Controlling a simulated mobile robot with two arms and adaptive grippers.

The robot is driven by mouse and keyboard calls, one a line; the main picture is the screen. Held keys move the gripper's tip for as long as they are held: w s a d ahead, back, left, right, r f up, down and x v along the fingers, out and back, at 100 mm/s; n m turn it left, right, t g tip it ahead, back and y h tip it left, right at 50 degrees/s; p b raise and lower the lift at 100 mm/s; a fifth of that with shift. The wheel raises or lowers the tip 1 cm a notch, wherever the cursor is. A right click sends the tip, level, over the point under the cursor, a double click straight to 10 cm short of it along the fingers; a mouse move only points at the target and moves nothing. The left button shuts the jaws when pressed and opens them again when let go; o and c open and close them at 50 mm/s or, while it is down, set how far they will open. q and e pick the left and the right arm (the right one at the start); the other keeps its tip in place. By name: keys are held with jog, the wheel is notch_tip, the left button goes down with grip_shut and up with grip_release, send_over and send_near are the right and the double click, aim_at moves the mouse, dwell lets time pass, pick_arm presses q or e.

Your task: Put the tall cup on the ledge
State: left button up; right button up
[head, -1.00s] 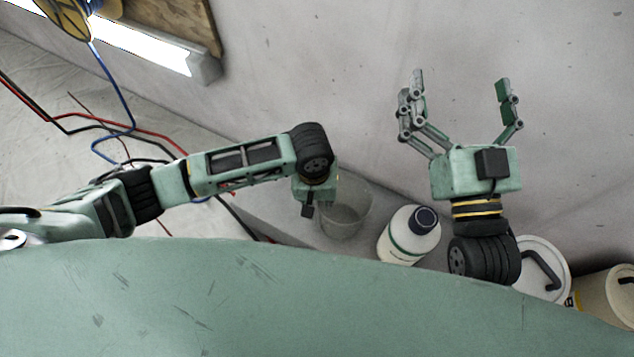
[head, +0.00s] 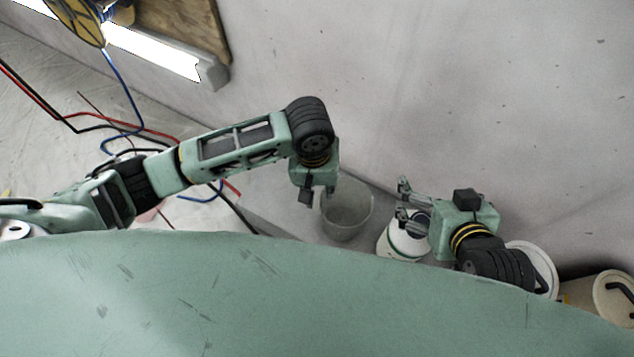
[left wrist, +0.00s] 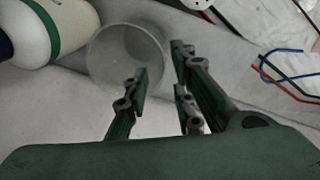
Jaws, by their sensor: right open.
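The tall cup (head: 350,208) is clear, greyish and open-topped, and seems upright beside the white bottle. It also shows in the left wrist view (left wrist: 112,52). My left gripper (head: 322,202) points down at the cup's left side. In the left wrist view its fingers (left wrist: 160,63) are apart, with one overlapping the cup's rim and the other just outside it; I cannot tell whether they touch it. My right gripper (head: 402,200) is open and empty, over the bottle. A grey ledge-like strip (head: 268,190) runs along the wall; whether the cup stands on it is unclear.
A white bottle (head: 392,248) with a green band stands close right of the cup, partly hidden by my right gripper. White lidded containers (head: 545,265) (head: 615,292) are at far right. Red, black and blue cables (head: 118,130) lie on the sheeted floor at left.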

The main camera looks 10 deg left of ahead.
jog(key=shift+s+d+f, duration=0.1)
jog(key=shift+s+f, duration=0.05)
pick_arm(q)
jog(key=s+d+r+m+t+h, duration=0.1)
jog(key=d+r+m+t+h, duration=0.3)
jog(key=d, duration=0.3)
jog(key=a+r+t+y, duration=0.1)
jog(key=a+r+t, duration=0.1)
jog(key=a, duration=0.6)
jog(key=a+r+t+y, duration=0.2)
jog(key=a+r+t, duration=0.1)
jog(key=a, duration=0.6)
jog(key=shift+s+a, duration=0.15)
jog(key=shift+a, duration=0.1)
jog(key=shift+r, duration=0.1)
